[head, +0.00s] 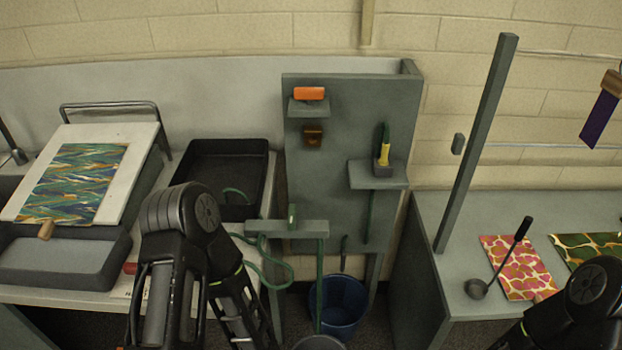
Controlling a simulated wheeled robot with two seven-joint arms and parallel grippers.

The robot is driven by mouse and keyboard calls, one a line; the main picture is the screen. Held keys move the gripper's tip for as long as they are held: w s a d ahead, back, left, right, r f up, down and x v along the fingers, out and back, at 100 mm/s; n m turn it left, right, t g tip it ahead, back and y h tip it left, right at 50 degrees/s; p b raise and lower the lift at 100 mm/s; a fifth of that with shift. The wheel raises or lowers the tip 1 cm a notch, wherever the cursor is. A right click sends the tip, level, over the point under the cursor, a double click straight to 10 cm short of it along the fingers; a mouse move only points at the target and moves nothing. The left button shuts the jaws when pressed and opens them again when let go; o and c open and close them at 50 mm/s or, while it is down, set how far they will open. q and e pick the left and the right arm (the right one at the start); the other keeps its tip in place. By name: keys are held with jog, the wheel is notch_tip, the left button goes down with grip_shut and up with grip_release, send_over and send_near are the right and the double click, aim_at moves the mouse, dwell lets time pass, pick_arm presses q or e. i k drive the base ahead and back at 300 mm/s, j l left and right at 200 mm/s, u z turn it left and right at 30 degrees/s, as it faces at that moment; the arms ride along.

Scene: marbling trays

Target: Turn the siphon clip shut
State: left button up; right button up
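A green hose (270,281) runs from the black tray (222,210), loops in front of the bench, and a straight green length drops toward the blue bucket (338,302). A small pale green upright piece (292,215) stands on the grey bar above it. A yellow piece (384,153) with dark green above it sits in a grey holder on the panel's right shelf. I cannot tell which of these is the siphon clip, or whether it is open. Both my arms show at the bottom, but neither gripper's fingertips are in view.
The grey panel (340,200) also carries an orange block (309,93) and a brown piece (313,135). A marbled sheet on a board (135,133) is at left. A post (477,140), ladle (477,289) and patterned sheets (520,268) are at right.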

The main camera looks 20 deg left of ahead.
aim_at(292, 218)
jog(key=k+j+z, duration=0.1)
jog(key=j+z, duration=0.3)
jog(key=k+j+z, duration=0.1)
jog(key=j+z, duration=0.25)
jog(key=l, duration=0.05)
